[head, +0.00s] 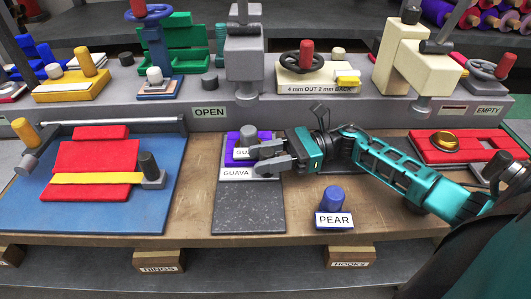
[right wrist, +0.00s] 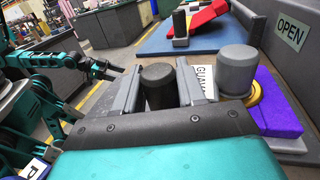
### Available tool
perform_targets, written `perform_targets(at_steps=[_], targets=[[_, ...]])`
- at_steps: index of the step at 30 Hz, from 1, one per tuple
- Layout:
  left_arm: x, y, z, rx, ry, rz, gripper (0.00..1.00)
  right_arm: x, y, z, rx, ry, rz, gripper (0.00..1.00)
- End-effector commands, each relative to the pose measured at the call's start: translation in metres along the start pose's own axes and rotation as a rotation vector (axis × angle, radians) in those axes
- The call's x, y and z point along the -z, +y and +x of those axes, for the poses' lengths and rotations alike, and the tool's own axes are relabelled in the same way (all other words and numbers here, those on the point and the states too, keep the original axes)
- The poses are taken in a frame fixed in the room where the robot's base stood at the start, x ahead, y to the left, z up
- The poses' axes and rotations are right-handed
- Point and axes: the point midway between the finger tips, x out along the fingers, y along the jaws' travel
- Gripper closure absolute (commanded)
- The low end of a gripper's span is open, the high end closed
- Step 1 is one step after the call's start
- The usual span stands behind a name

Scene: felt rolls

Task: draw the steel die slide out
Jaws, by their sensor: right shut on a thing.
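A small grey piece labelled GUAVA (head: 237,173) lies at the back of a speckled dark plate (head: 248,210). Behind it is a purple block (head: 234,142) with a second, partly hidden label and a grey knob (head: 247,134). My right gripper (head: 264,158) reaches in from the right at the labelled piece. In the right wrist view its fingers are shut on a dark round knob (right wrist: 158,84), with the grey knob (right wrist: 237,68) beside them. I cannot tell what joins the knob to the piece. My left gripper (right wrist: 112,72) shows small in the wrist view.
A PEAR block (head: 334,221) with a blue knob stands right of the dark plate. A blue mat (head: 100,214) with red and yellow pieces lies left. A grey ledge (head: 170,112) with an OPEN sign and several fixtures runs behind. The plate's front is bare.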

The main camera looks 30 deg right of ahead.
Motion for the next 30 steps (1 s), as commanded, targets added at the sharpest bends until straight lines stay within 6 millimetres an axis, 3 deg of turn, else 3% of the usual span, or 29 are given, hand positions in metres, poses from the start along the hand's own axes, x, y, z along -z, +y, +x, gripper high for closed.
perform_targets(at_steps=[7,17,18,24,30], targets=[[0.007,0.000,-0.005,-0.001,0.000,0.000,0.29,0.001,0.030,0.008,-0.004,0.002,0.005,1.00],[0.007,0.000,-0.005,-0.001,0.000,0.000,0.29,0.002,0.033,0.009,-0.003,0.002,0.003,1.00],[0.007,0.000,-0.005,-0.001,0.000,0.000,0.29,0.002,0.033,0.009,-0.003,0.002,0.003,0.59],[0.007,0.000,-0.005,-0.001,0.001,0.000,0.29,0.001,0.033,0.008,-0.002,0.002,0.002,0.40],[0.007,0.000,-0.005,0.000,0.001,0.000,0.29,0.001,0.032,0.008,-0.001,0.001,0.001,0.39]])
